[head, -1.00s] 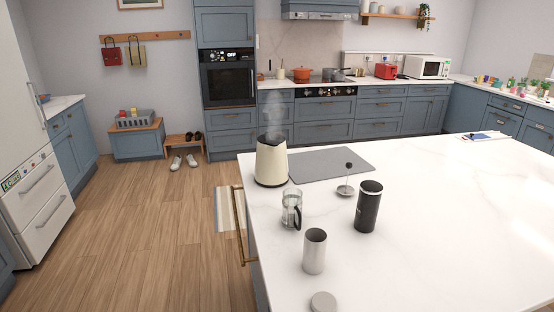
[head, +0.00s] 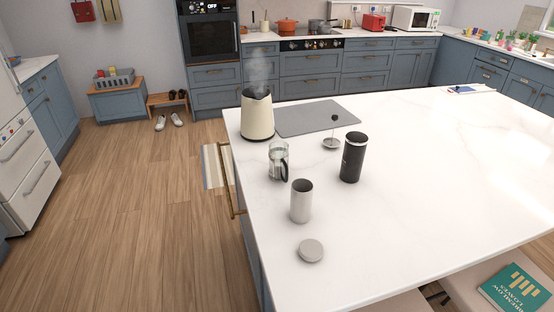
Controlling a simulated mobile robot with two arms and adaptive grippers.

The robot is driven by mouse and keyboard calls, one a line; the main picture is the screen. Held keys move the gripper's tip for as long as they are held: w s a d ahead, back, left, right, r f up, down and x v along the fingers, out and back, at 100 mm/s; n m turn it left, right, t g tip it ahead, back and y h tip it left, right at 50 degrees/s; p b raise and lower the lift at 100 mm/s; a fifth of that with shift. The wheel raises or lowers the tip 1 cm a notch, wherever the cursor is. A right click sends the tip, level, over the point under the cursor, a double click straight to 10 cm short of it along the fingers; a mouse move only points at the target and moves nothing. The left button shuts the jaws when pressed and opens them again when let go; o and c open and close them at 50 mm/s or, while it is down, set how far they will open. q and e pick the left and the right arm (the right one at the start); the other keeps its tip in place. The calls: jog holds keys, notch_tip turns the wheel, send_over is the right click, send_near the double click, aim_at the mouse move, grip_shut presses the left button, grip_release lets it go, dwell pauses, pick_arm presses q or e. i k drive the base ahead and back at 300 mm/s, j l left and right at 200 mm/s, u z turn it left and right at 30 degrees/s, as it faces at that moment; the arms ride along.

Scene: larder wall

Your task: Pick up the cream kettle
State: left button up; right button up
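The cream kettle (head: 258,117) stands upright on the white island worktop near its far left corner, in the head view. Its top is dark and steam rises above it. It stands beside the left edge of a grey mat. Neither of my grippers is in view, so nothing is seen touching the kettle.
Close to the kettle are a glass press jug (head: 279,162), its plunger lid (head: 332,142), a black canister (head: 353,158), a metal cup (head: 301,201) and a grey lid (head: 311,250). The grey mat (head: 318,117) is bare. The worktop's right side is mostly clear.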

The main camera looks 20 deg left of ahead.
aim_at(257, 119)
jog(key=j, duration=0.4)
jog(key=k+j, duration=0.1)
jog(key=j, duration=0.35)
jog(key=i+j, duration=0.15)
jog(key=j, duration=0.25)
jog(key=i+j+z, duration=0.1)
jog(key=j, duration=0.3)
jog(key=i+j+z, duration=0.1)
jog(key=j, duration=0.3)
jog(key=i+j, duration=0.25)
jog(key=j, duration=0.2)
